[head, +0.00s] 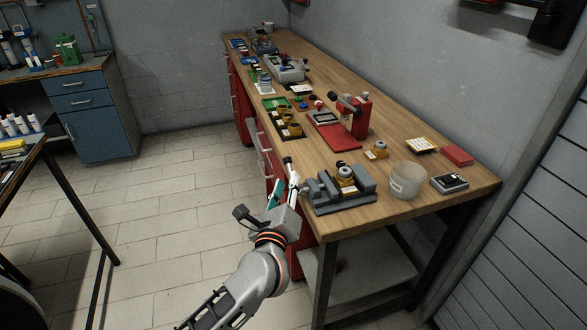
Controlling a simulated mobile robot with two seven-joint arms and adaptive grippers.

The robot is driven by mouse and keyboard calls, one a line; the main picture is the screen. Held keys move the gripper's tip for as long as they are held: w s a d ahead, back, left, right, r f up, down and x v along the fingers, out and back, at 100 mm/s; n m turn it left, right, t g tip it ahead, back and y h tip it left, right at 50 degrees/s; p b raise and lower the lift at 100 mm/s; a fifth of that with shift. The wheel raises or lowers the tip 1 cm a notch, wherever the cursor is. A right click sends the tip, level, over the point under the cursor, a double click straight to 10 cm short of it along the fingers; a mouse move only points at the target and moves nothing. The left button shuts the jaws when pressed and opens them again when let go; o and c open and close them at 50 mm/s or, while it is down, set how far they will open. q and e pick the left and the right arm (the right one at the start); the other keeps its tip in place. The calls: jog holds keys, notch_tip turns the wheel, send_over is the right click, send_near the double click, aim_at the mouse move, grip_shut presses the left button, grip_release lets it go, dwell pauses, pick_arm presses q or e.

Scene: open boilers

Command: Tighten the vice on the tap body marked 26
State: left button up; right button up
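A grey vice (356,201) stands at the near front corner of the wooden workbench. A brass tap body (345,174) sits upright between its jaws. Any number on it is too small to read, and I cannot tell how firmly the jaws hold it. A dark knob (287,160) on a bar shows at the left end of the vice, seemingly its handle. My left gripper (287,188) is at this handle, just off the bench's front edge. Its fingers overlap the bar, so I cannot tell whether they close on it. My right gripper is out of view.
A white tub (406,180), a dark scale-like device (449,183) and a loose brass part (376,150) stand right of and behind the vice. A red press (356,115) stands farther back. The tiled floor left of the bench is clear.

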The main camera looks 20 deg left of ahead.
aim_at(290, 168)
pick_arm(q)
jog(key=w, duration=0.4)
jog(key=w+a, duration=0.1)
jog(key=w, duration=0.1)
jog(key=shift+w+p, duration=0.15)
jog(key=shift+p, duration=0.15)
grip_shut()
